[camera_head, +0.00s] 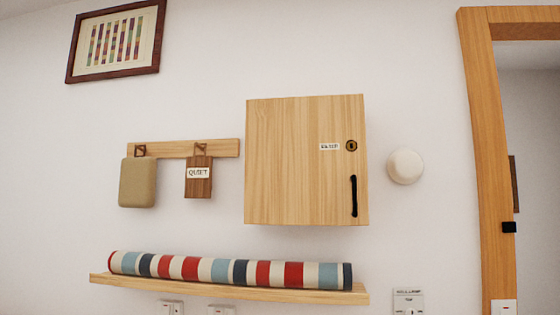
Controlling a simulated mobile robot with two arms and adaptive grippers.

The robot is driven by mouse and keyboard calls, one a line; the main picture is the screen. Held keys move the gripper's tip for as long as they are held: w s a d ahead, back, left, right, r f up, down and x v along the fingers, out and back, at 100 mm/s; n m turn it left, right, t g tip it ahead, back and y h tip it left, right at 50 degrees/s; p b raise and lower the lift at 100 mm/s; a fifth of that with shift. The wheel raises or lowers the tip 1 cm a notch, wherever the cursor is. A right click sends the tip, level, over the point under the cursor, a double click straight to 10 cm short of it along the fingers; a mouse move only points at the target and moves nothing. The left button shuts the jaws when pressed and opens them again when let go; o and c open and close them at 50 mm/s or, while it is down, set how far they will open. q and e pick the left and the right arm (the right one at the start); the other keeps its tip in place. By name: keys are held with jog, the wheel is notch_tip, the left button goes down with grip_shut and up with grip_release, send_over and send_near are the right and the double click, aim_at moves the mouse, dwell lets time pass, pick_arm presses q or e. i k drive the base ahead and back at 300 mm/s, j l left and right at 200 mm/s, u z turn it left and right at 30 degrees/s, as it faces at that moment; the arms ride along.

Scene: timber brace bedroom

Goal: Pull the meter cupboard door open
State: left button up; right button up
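The meter cupboard (290,160) is a light wooden box on the white wall, right of the picture's middle. Its door faces me and looks shut. A black vertical handle (354,195) is at the door's lower right. Above it are a round dark lock (351,146) and a small white label (330,147). The inside of the cupboard is hidden. Neither of my grippers shows in the head view.
A shelf (330,297) with a striped roll (220,270) runs below the cupboard. A peg rail (225,148) with two hanging items is left of it. A round white knob-like fixture (404,166) sits close on the right. A wooden door frame (490,140) stands farther right.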

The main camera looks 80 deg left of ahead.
aim_at(300, 169)
jog(key=k+u, duration=0.1)
jog(key=u, duration=2.4)
